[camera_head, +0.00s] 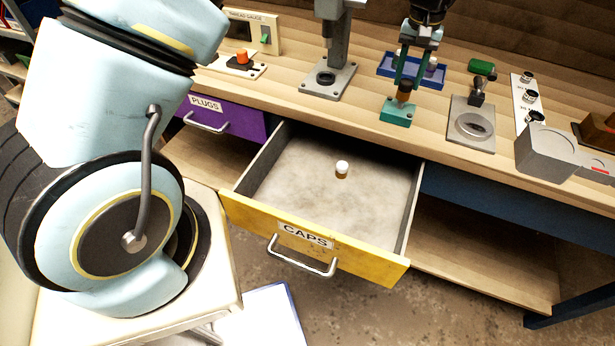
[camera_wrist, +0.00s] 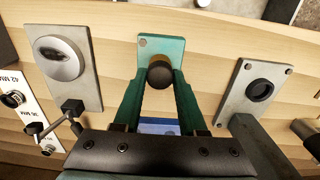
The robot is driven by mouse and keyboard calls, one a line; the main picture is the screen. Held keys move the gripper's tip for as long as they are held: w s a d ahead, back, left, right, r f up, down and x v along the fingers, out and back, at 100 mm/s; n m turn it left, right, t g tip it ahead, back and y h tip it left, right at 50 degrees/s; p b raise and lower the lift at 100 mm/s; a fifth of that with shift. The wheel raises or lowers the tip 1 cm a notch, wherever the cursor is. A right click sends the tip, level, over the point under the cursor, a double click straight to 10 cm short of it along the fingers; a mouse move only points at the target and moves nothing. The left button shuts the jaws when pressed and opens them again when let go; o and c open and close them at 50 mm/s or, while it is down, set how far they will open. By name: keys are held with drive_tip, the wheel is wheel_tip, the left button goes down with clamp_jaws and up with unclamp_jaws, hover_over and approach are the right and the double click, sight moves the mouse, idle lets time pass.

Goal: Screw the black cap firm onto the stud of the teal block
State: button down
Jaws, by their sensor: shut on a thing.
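The teal block (camera_head: 396,113) stands on the wooden bench, below my gripper (camera_head: 406,82). A brass-coloured stud (camera_head: 403,97) rises from it. The black cap (camera_head: 405,86) is upright at the top of the stud; how far down it sits on the thread cannot be told. My gripper's teal fingers are shut on the cap from both sides.
The yellow CAPS drawer (camera_head: 370,261) is open with a white-topped piece (camera_head: 342,168) inside. A blue tray (camera_head: 385,70) is behind the block. A grey press stand (camera_head: 326,80) is left; a plate with a round disc (camera_head: 472,126) is right. Bare bench lies around the block.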

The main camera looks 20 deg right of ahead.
drive_tip(key=shift+f+b, duration=0.85)
drive_tip(key=shift+f, duration=0.6)
drive_tip(key=shift+c, duration=1.9)
unclamp_jaws()
drive_tip(key=shift+o, duration=0.3)
drive_tip(key=shift+o, duration=0.9)
